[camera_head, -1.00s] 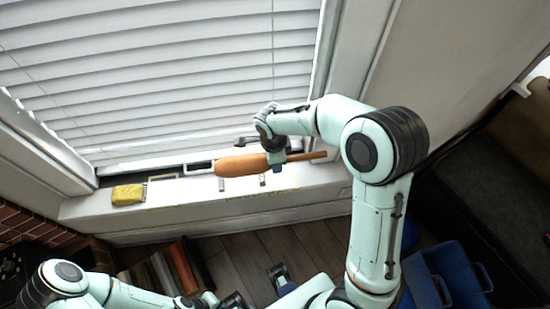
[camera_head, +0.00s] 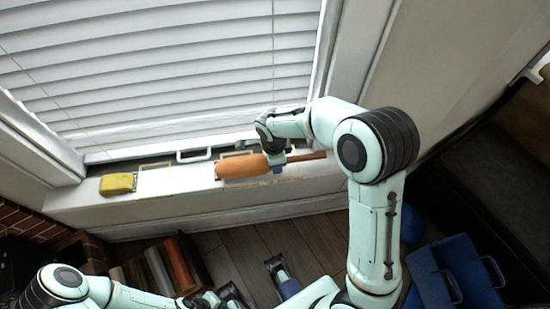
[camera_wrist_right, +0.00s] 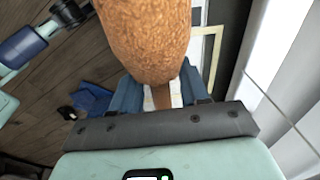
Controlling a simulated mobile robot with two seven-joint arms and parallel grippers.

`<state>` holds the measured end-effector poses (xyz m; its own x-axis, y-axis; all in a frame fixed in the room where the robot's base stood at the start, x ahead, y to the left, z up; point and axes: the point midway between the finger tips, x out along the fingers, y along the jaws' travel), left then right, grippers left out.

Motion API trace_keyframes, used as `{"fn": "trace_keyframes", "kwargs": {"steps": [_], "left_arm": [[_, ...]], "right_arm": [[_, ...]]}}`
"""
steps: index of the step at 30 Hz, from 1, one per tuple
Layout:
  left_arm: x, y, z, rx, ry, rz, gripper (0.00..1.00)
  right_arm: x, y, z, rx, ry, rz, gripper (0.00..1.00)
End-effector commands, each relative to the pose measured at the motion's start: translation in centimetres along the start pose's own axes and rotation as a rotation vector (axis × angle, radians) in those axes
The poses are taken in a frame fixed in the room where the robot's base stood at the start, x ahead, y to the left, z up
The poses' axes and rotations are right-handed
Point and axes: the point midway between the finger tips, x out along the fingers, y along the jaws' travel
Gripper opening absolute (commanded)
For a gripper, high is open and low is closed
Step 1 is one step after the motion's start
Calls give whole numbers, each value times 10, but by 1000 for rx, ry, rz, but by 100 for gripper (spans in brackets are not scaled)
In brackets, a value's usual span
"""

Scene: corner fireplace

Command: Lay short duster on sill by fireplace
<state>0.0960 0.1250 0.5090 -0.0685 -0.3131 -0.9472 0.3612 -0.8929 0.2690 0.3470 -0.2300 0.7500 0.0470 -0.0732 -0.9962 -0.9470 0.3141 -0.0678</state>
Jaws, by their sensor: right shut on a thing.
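The short duster, with a fat orange-brown head (camera_head: 243,166) and a thin brown handle (camera_head: 309,156), lies level along the white sill (camera_head: 200,205) under the window blind. My right gripper (camera_head: 276,163) is shut on its handle, just right of the head. In the right wrist view the duster head (camera_wrist_right: 146,38) fills the top middle, and the handle runs between the jaws. Whether the duster touches the sill I cannot tell. My left gripper (camera_head: 275,264) is low over the floor, away from the duster; its jaw gap is unclear.
A yellow sponge-like block (camera_head: 118,183) lies at the sill's left end. Thin pale yellow outlines mark the sill beside it and around the duster. Blue bins (camera_head: 455,272) stand on the floor at right. Several book-like items (camera_head: 160,268) stand at lower left beside bricks.

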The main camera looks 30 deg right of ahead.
Motion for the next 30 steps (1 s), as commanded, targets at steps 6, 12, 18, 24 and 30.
{"fn": "trace_keyframes", "kwargs": {"steps": [6,12,18,24,30], "left_arm": [[2,0,-2,1,4,2,0],[2,0,-1,1,4,2,0],[3,0,-1,1,3,2,0],[5,-1,-1,1,3,1,0],[8,-2,-1,0,2,1,0]], "right_arm": [[4,0,0,0,-1,-1,12],[4,0,0,0,-1,-1,12],[5,0,0,0,-1,-1,12],[8,0,0,0,0,-1,11],[12,1,1,0,0,0,11]]}}
